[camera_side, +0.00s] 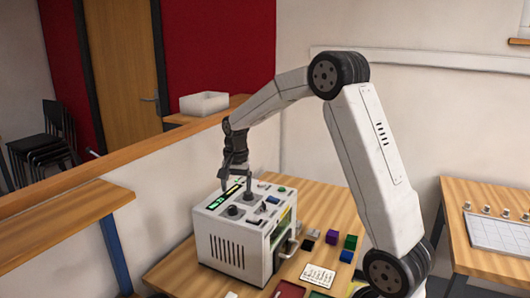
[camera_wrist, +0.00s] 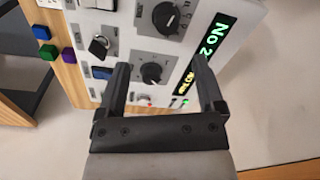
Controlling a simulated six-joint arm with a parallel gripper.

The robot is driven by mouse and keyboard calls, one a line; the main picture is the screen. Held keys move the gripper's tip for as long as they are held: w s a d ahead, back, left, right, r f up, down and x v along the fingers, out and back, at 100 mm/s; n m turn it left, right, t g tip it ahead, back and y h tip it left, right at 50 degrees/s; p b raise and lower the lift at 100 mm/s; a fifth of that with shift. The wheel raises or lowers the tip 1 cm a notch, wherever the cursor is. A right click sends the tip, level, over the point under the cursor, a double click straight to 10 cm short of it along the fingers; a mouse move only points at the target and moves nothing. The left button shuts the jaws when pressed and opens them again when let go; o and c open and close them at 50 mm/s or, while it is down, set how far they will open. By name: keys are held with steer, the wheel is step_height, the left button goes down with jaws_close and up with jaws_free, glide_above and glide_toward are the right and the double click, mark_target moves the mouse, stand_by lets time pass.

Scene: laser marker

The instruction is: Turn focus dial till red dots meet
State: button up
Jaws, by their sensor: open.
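The white laser marker (camera_side: 228,240) stands on the wooden table, with dials and a green-lit display (camera_wrist: 205,45) on its top panel. My gripper (camera_side: 234,182) is over this panel, pointing down. In the wrist view my gripper (camera_wrist: 160,67) is open, and a black dial (camera_wrist: 152,73) shows between its two fingers, apart from both. A second black dial (camera_wrist: 166,17) sits farther up the panel. I cannot read which one is the focus dial. A small red light (camera_wrist: 150,103) shows below the nearer dial; I cannot make out two separate red dots.
A key switch (camera_wrist: 98,46) and a blue rocker switch (camera_wrist: 102,72) sit beside the dials. Small coloured blocks, such as a purple one (camera_side: 332,236) and a green one (camera_side: 351,242), lie right of the machine. A white card (camera_side: 318,274) lies in front of them.

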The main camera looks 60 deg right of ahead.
steer(key=d+m, duration=0.1)
steer(key=d, duration=0.1)
steer(key=d+r+m, duration=0.1)
steer(key=d, duration=0.2)
steer(key=d+r+m, duration=0.1)
steer(key=d+m, duration=0.1)
steer(key=shift+w+d+g, duration=0.3)
steer(key=shift+w+d, duration=0.05)
steer(key=shift+f, duration=3.9)
jaws_close()
